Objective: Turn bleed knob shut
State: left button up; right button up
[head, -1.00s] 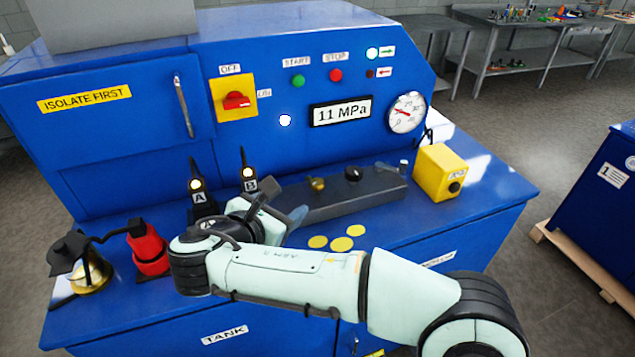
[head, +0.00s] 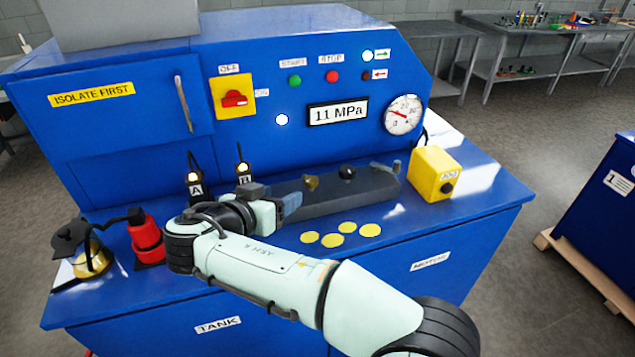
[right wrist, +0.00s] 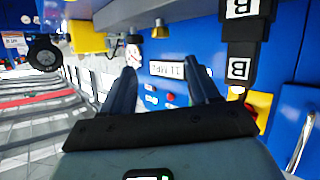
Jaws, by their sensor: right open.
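A dark grey block (head: 335,197) lies on the blue machine's deck. On its top are a brass knob (head: 311,182), a black knob (head: 347,172) and a small grey post (head: 396,167). I cannot tell from any label which one is the bleed knob. My right gripper (head: 291,204) is at the block's left end, left of the brass knob and apart from both knobs. In the right wrist view its two fingers (right wrist: 162,90) are spread with nothing between them. The brass knob (right wrist: 160,28) shows there beyond the fingertips. My left gripper is not in view.
The display (head: 338,113) reads 11 MPa, with a gauge (head: 403,115) beside it. Handsets A (head: 195,187) and B (head: 243,172) stand behind my wrist. A yellow box (head: 434,173) stands right of the block. Several flat yellow discs (head: 333,240) lie in front.

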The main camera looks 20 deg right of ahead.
aim_at(310, 180)
jog(key=shift+m, duration=0.8)
jog(key=p+x, duration=0.2)
jog(key=x, duration=1)
jog(key=shift+w+p, duration=0.2)
jog(key=shift+p, duration=0.1)
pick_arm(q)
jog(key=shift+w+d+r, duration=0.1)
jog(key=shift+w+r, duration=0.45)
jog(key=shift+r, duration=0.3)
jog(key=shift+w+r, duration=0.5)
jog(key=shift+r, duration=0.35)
pick_arm(e)
jog(key=shift+w+d+f, duration=0.2)
jog(key=shift+w+d, duration=0.1)
jog(key=shift+d, duration=0.1)
